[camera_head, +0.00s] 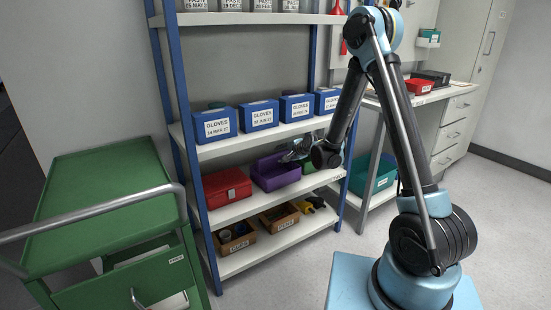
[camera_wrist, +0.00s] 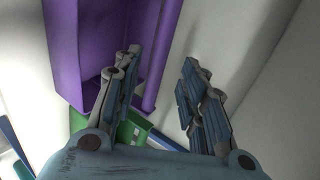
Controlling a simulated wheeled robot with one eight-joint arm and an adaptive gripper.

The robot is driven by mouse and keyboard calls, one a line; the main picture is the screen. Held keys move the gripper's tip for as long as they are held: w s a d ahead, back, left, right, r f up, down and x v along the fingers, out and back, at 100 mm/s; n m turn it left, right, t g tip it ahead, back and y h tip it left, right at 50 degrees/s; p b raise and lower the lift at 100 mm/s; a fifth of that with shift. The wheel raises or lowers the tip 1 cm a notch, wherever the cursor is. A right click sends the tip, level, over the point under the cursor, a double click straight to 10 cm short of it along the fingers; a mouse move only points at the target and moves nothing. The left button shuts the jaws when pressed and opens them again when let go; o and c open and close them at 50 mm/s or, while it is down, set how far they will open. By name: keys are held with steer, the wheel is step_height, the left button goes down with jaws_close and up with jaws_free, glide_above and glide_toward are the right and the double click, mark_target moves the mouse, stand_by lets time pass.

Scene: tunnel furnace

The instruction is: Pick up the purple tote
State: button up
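The purple tote (camera_head: 275,174) sits on the middle shelf of the rack, right of a red box. In the head view my gripper (camera_head: 295,153) is at the tote's upper right part, partly hidden by my own wrist. In the wrist view the tote (camera_wrist: 88,60) fills the upper left. My gripper (camera_wrist: 162,57) is open, and nothing is held between its fingers. One purple side wall of the tote shows between the two fingers. The left finger overlaps the tote's inside in the picture, and the right finger is outside it. I cannot tell whether either finger touches the wall.
A red box (camera_head: 226,188) stands left of the tote, and a green item (camera_head: 308,168) shows right of it. Blue glove boxes (camera_head: 260,115) line the shelf above. Brown bins (camera_head: 280,217) stand below. A green cart (camera_head: 100,195) stands left; a workbench stands right.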

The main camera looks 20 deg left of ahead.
mark_target(276, 155)
steer(key=shift+x, duration=3.7)
jaws_close()
steer(key=shift+r, duration=1.3)
